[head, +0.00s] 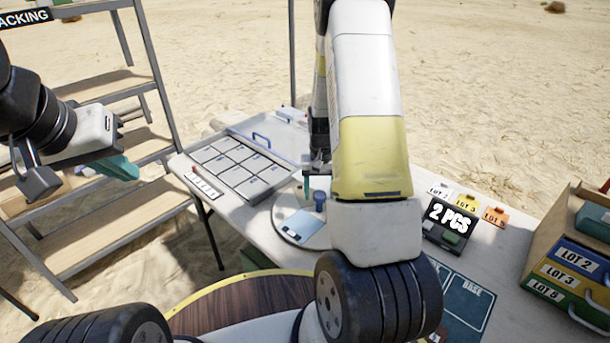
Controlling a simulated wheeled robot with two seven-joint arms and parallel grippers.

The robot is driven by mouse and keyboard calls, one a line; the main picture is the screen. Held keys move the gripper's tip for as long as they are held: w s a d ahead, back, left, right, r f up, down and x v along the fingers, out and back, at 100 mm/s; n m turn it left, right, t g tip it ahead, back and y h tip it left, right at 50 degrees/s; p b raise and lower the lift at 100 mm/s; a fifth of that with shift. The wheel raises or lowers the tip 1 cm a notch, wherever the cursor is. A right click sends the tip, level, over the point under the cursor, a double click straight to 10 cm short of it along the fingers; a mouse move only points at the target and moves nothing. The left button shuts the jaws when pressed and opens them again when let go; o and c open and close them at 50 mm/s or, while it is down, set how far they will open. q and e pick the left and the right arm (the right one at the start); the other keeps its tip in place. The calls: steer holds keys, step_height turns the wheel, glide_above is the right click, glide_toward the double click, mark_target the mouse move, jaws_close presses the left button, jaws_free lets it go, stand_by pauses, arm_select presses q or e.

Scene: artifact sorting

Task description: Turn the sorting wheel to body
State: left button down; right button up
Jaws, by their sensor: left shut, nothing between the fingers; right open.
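The sorting wheel (282,216) is a pale round disc on the table, with a light blue panel and a blue knob (320,199) standing on it. My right arm hides its right part, and I cannot read which section is selected. My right gripper (308,186) hangs over the wheel's far side, beside the knob. One teal finger shows; the gripper is open, and much of it is hidden behind my arm. My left gripper (121,168) is shut and empty, off to the left in front of the shelf, well away from the wheel.
A grid tray (240,165) lies left of the wheel. A box with lot labels (568,262) is at the right edge. A metal shelf (105,85) stands at the left.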

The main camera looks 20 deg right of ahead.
jaws_close()
steer(key=shift+n, duration=0.3)
steer(key=n, duration=1.1)
steer(key=shift+n, duration=0.4)
steer(key=n, duration=1.1)
steer(key=shift+n, duration=0.4)
steer(key=shift+r, duration=0.1)
